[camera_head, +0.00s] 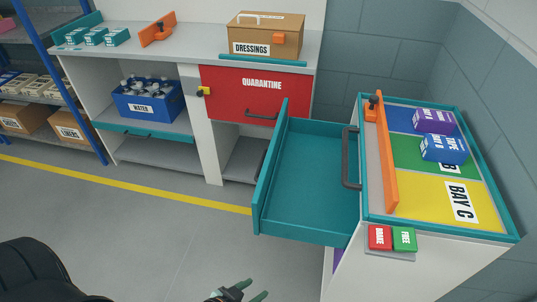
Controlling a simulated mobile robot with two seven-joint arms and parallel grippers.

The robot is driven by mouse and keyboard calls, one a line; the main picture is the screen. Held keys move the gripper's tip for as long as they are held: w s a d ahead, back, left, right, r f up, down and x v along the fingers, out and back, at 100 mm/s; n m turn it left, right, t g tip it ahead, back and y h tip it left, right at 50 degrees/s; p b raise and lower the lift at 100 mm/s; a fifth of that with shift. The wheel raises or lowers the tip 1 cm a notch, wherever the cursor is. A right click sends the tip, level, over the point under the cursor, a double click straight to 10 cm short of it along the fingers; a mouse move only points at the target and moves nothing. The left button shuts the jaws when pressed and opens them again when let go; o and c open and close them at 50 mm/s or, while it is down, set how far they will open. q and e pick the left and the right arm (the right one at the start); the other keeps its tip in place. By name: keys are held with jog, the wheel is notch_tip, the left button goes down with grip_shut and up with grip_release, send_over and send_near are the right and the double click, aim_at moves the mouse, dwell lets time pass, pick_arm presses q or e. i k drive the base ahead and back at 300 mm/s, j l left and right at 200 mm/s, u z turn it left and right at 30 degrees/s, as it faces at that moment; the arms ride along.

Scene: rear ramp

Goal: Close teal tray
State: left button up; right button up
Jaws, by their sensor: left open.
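The teal tray (308,185) is pulled out to the left from the white cabinet at the right, and its inside looks empty. Its tall front panel (271,165) faces left, with part of a dark handle showing at its left edge. Another dark handle (346,158) stands at the cabinet side, by the tray's right end. My left gripper (256,290) is at the bottom edge, below and in front of the tray, apart from it. It is open and empty; only its tips and part of its body show. My right gripper is not in view.
A red QUARANTINE drawer (255,95) is behind the tray. The floor (150,225) at left is clear.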

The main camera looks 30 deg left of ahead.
aim_at(300, 195)
jog(key=i+j, duration=0.1)
jog(key=j, duration=0.45)
jog(key=i+j, duration=0.1)
jog(key=j, duration=0.45)
jog(key=i+j, duration=0.1)
jog(key=j, duration=0.45)
jog(key=i+z, duration=0.1)
